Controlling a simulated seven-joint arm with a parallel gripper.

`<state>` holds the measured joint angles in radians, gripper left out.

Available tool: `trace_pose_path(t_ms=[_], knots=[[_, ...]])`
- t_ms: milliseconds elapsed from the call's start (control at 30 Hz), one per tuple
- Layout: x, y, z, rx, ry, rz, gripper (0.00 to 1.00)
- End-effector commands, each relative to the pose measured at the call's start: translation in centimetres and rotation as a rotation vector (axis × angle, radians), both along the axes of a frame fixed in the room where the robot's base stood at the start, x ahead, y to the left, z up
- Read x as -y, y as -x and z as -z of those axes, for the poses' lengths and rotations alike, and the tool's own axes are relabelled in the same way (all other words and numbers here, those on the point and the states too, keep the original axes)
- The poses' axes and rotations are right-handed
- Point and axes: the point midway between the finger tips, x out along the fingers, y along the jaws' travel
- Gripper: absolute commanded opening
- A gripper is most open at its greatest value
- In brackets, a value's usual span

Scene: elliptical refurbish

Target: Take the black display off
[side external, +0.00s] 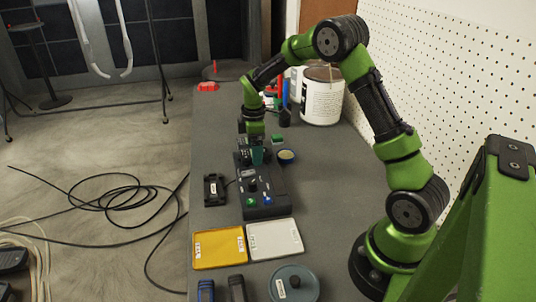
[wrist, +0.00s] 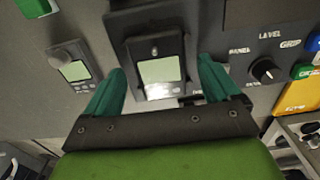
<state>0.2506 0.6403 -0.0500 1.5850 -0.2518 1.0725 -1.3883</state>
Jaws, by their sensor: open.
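The black display (wrist: 160,74), a dark block with a pale lit screen, sits at the top centre of the wrist view. My gripper (wrist: 162,66) has its two green fingers apart, one on each side of the display. A gap shows between the display and each finger, clearest on the left. In the side external view my gripper (side external: 251,157) points down over the far end of the black control box (side external: 277,198). There the display is mostly hidden by the fingers and cannot be made out clearly.
The box's knob (wrist: 265,70) is right of the fingers. A small grey gadget with a screen (wrist: 72,66) lies to the left.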

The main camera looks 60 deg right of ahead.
Motion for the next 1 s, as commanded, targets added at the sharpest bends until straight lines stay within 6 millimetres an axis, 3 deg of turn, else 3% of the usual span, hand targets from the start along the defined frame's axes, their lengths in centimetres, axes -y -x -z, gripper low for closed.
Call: trace_pose_path(t_ms=[367,767,800,1000], knots=[[-0.01,0.0,0.64,0.001,-0.001,0.001,0.89],[-0.01,-0.01,0.6,0.001,0.0,0.0,0.3],[0.0,-0.01,0.59,0.001,0.0,0.0,0.58],[0.0,-0.03,0.58,0.001,0.0,0.0,0.27]])
